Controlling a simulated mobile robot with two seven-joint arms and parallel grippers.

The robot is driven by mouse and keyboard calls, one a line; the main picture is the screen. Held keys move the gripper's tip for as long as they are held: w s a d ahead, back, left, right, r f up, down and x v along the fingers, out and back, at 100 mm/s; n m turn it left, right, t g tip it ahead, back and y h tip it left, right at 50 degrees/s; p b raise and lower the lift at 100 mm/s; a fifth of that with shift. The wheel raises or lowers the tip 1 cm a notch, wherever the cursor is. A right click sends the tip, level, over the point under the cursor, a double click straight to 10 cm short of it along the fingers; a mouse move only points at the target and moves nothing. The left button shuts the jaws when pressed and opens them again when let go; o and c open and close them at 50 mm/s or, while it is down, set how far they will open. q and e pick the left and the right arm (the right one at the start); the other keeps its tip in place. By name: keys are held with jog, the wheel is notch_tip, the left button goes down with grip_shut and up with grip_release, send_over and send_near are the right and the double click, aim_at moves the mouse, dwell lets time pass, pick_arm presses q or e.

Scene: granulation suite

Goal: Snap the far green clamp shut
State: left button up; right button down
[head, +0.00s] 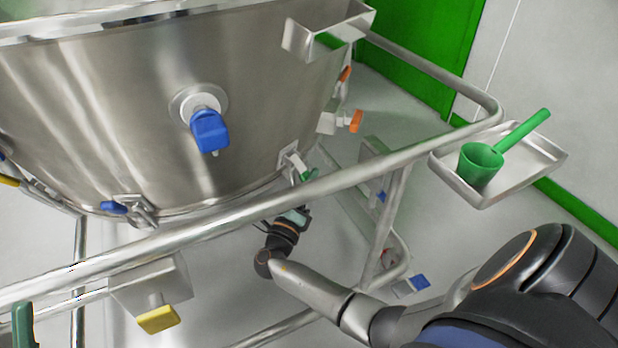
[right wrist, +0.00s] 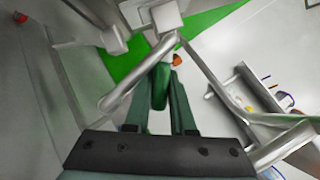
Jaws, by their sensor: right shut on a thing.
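The far green clamp (head: 308,174) sits on the lower rim of the big steel vessel (head: 110,110), right of centre in the head view. Its metal bracket lies against the vessel wall. My right gripper (head: 298,214) reaches up to it from below, past the rail. In the right wrist view the clamp's green handle (right wrist: 161,86) lies between the two fingers of my right gripper (right wrist: 158,92), which is shut on it. Whether the clamp's latch is engaged cannot be told.
A steel rail (head: 370,167) crosses in front of the vessel, above my right forearm. A tray (head: 530,165) with a green scoop (head: 481,165) hangs at the right. A blue-handled valve (head: 209,130), a blue clamp (head: 114,207) and orange handles (head: 356,121) are on the vessel.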

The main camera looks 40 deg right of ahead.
dwell(0.8)
